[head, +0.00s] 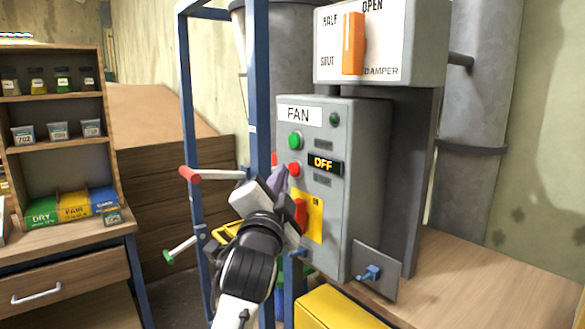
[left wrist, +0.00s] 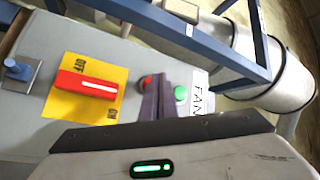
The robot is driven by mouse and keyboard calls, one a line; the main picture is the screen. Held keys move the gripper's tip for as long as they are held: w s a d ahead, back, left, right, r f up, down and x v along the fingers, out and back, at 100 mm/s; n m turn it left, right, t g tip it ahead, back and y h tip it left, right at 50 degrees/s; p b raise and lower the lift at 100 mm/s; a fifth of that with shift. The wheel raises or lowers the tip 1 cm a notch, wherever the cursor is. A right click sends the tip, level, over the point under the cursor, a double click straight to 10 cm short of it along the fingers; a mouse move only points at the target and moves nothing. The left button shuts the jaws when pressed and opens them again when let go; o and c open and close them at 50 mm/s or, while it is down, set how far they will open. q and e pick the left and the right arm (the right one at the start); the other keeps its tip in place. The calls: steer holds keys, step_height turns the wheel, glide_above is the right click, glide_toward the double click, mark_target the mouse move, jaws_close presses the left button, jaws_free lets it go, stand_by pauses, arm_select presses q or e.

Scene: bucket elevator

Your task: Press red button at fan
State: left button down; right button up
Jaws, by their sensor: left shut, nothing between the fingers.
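The grey FAN box (head: 345,225) stands in the middle of the head view. Its red button (head: 295,170) sits below the green button (head: 294,141) and left of a lit "OFF" display (head: 325,164). My left gripper (head: 279,182) is shut and empty, its fingertips just lower left of the red button. My right gripper is not in view.
A red rotary switch (head: 300,212) on a yellow plate is close to my left gripper. A blue frame (head: 258,80) and a red-ended crank handle (head: 190,175) stand at the left. The damper box (head: 425,40) is above. A blue toggle (head: 370,272) is lower right.

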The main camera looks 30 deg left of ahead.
arm_select(q)
steer(key=shift+s+a, duration=0.1)
steer(key=shift+s, duration=0.1)
steer(key=shift+s, duration=0.1)
steer(key=s, duration=0.1)
steer(key=s+a+p, duration=0.1)
steer(key=s, duration=0.1)
steer(key=s+a+p, duration=0.1)
steer(key=shift+s, duration=0.25)
stand_by(0.9)
